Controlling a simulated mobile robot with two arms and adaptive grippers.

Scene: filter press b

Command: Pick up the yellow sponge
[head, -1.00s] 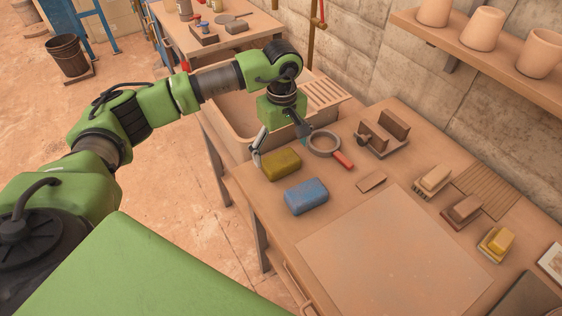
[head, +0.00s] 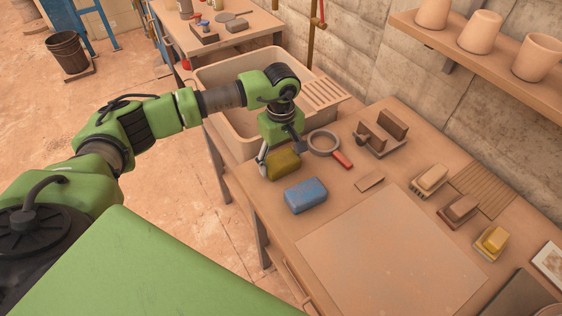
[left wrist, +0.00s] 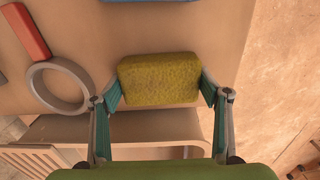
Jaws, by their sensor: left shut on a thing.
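The yellow sponge (head: 284,166) lies on the near left corner of the worktable, next to the sink. It also shows in the left wrist view (left wrist: 160,79), where a finger of my left gripper (left wrist: 163,92) touches each of its short ends. My left gripper (head: 281,155) is shut on the sponge from above in the head view, hiding part of its top. The sponge looks to be at table level; I cannot tell a gap under it. My right gripper is not in view.
A blue sponge (head: 306,195) lies close in front of the yellow one. A ring with a red handle (head: 342,159) lies to its right. The sink basin (head: 220,70) is behind.

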